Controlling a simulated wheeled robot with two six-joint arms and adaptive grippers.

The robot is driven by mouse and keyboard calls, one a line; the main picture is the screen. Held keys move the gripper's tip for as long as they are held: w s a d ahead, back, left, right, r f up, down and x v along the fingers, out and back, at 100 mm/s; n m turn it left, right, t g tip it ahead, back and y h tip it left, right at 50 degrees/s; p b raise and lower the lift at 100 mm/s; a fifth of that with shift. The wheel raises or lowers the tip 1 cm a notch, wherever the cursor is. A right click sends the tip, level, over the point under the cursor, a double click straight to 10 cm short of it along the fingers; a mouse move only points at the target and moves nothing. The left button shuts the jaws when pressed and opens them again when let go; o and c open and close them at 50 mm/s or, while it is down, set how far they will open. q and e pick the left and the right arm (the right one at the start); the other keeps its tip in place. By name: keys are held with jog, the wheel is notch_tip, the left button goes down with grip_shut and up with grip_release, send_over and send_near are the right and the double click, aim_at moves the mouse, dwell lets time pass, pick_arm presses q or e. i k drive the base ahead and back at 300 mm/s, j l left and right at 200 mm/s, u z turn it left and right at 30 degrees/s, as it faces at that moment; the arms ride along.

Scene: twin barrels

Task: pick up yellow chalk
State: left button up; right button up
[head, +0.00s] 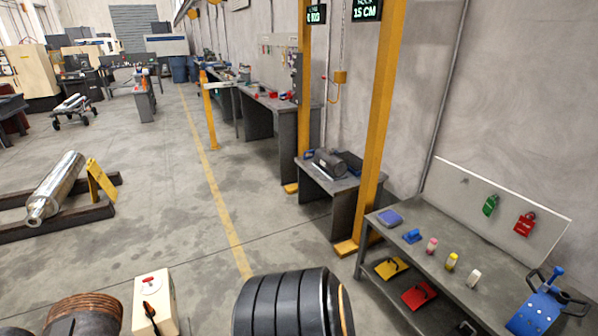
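The yellow chalk (451,262) is a small upright piece on the top of the grey workbench (440,237) at the right. It stands between a pink-red piece (431,246) on its left and a white piece (473,279) on its right, apart from both. Nothing covers it in the head view. Neither my left nor my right gripper shows in this view.
A blue block (412,236), a blue-purple pad (390,218) and a blue clamp-like tool (541,305) share the bench. Yellow (391,268) and red (418,294) items lie below.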

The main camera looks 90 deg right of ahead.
aim_at(453, 258)
jog(key=z, duration=4.1)
jog(key=i+l+z, duration=0.15)
jog(key=i+z, duration=0.2)
jog(key=i, duration=0.4)
jog(key=i+z, duration=0.35)
jog(key=i, duration=0.35)
